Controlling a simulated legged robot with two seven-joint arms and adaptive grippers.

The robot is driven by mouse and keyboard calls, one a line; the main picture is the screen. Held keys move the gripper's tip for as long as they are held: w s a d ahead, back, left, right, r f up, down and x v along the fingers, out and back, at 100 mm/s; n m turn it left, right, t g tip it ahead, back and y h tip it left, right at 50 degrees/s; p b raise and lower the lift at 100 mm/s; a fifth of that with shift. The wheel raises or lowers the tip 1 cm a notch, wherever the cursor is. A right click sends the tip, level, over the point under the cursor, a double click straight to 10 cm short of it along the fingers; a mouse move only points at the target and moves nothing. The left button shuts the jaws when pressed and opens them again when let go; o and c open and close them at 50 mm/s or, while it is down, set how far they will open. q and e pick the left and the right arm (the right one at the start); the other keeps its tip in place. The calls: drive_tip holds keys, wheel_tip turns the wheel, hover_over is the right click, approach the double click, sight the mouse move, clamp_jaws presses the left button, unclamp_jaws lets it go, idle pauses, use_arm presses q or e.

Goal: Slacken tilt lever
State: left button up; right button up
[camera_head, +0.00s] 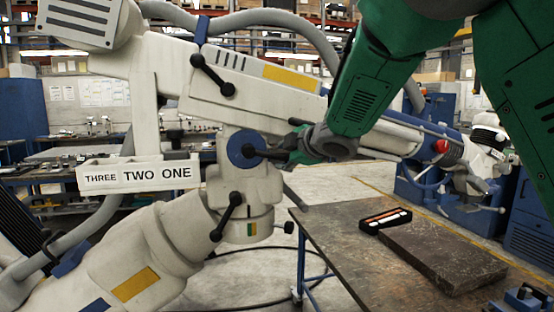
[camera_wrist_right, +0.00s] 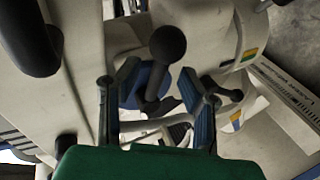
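The microscope arm (camera_head: 150,80) is a large cream jointed arm. At its blue round hub (camera_head: 238,146) a black lever with a ball knob (camera_head: 249,152) sticks out toward the right; which lever is the tilt lever is not labelled. My right gripper (camera_head: 285,152) reaches this hub from the right. In the right wrist view the gripper (camera_wrist_right: 157,88) is open, with one finger on each side of the black ball-knob lever (camera_wrist_right: 166,50). The fingers look apart from the lever, and the blue hub lies behind it. My left gripper is not in view.
Another black lever (camera_head: 212,76) sits on the upper beam, and one (camera_head: 226,216) hangs below the hub. A small knob (camera_head: 289,228) sticks out at the lower joint. A workbench (camera_head: 340,255) at the right holds a dark slab (camera_head: 442,257) and a black case (camera_head: 386,220).

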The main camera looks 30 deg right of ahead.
drive_tip(key=v, duration=0.9)
drive_tip(key=shift+s+a+r, duration=0.2)
drive_tip(key=shift+s+a, duration=0.05)
drive_tip(key=shift+s, duration=0.05)
drive_tip(key=shift+d, duration=0.15)
drive_tip(key=s+a+f+m+g+b, duration=0.2)
drive_tip(key=f+b, duration=0.1)
drive_tip(key=f, duration=1)
drive_tip(key=s+a+f+m+g+b, duration=0.2)
drive_tip(key=f, duration=1.1)
drive_tip(key=s+a+f+m+g+b, duration=0.1)
drive_tip(key=s+f+m+b, duration=0.15)
drive_tip(key=f, duration=1.15)
drive_tip(key=s+a+f+m+g+b, duration=0.1)
drive_tip(key=s+f+m+g+b, duration=0.15)
drive_tip(key=s+f, duration=0.6)
drive_tip(key=s+a+f+m+g+b, duration=0.1)
drive_tip(key=s+a+f+g+b, duration=0.3)
drive_tip(key=f, duration=0.8)
drive_tip(key=s+f+m+b, duration=0.1)
drive_tip(key=s+f, duration=0.4)
drive_tip(key=s, duration=0.3)
drive_tip(key=s+d+f+m+g+b, duration=0.1)
drive_tip(key=s+f+m, duration=0.1)
drive_tip(key=s+f, duration=0.3)
drive_tip(key=s, duration=0.4)
drive_tip(key=shift+s+d+f+m, duration=0.2)
drive_tip(key=shift+d+f+m, duration=0.05)
drive_tip(key=shift+f+m, duration=0.1)
